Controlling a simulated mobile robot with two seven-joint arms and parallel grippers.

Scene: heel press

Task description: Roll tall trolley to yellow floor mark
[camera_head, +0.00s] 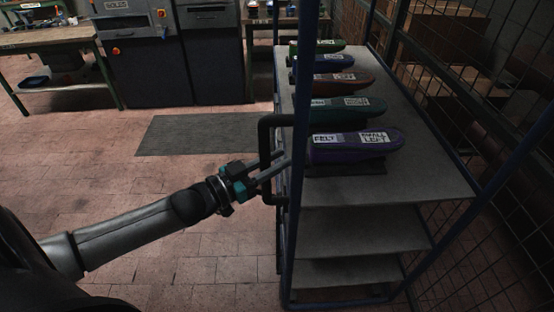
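The tall trolley (398,181) has blue posts and grey shelves and stands at the right. A black handle (266,135) is fixed upright on its left side. My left gripper (279,166) reaches in from the left, its fingers at the lower part of the handle. The fingers overlap the handle in the picture; I cannot tell whether they are closed on it. My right gripper is not in view. No yellow floor mark shows.
Several coloured shoe-shaped pieces, including a purple one (354,148), lie on the top shelf. A wire mesh fence (497,195) is close on the trolley's right. A grey mat (198,135) lies on the tiles. Dark machines (205,65) and a workbench (45,38) stand behind. The left floor is clear.

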